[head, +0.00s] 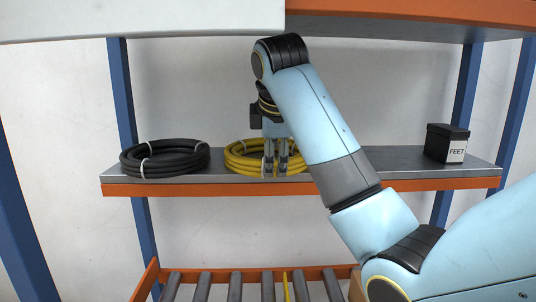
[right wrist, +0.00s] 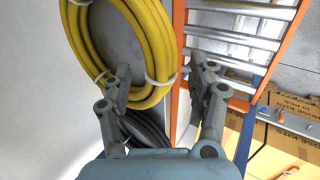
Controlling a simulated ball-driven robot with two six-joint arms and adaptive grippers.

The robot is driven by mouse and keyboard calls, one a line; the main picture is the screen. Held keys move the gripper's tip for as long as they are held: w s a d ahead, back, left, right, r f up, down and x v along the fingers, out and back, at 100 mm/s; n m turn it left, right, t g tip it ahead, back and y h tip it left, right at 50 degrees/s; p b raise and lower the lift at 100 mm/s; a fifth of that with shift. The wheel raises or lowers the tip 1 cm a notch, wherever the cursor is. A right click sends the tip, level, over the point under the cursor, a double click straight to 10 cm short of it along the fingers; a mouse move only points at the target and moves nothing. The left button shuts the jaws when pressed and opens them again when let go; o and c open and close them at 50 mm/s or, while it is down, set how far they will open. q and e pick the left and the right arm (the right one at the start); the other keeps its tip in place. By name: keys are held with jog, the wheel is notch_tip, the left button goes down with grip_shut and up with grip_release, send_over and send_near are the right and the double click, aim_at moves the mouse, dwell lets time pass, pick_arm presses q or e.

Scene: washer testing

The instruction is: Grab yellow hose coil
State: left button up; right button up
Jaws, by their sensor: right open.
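The yellow hose coil (head: 241,160) lies flat on the grey shelf, tied with white bands, and my right arm covers part of it. My right gripper (head: 276,168) points down at the coil's front side. In the right wrist view the yellow hose coil (right wrist: 160,42) fills the upper left, and the open right gripper (right wrist: 158,85) has one finger over the coil's rim and the other outside it. Nothing shows between the fingers as held. Whether a finger touches the hose I cannot tell. My left gripper is not in view.
A black hose coil (head: 165,158) lies to the left on the same shelf (head: 400,162). A black box marked FEET (head: 446,143) stands at the right end. Blue posts and an upper shelf (head: 420,14) frame the space. A roller conveyor (head: 236,285) is below.

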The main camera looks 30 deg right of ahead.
jog(key=shift+p+x, duration=0.5)
jog(key=shift+x, duration=1.4)
jog(key=shift+w+r, duration=0.1)
jog(key=shift+w, duration=0.05)
grip_shut()
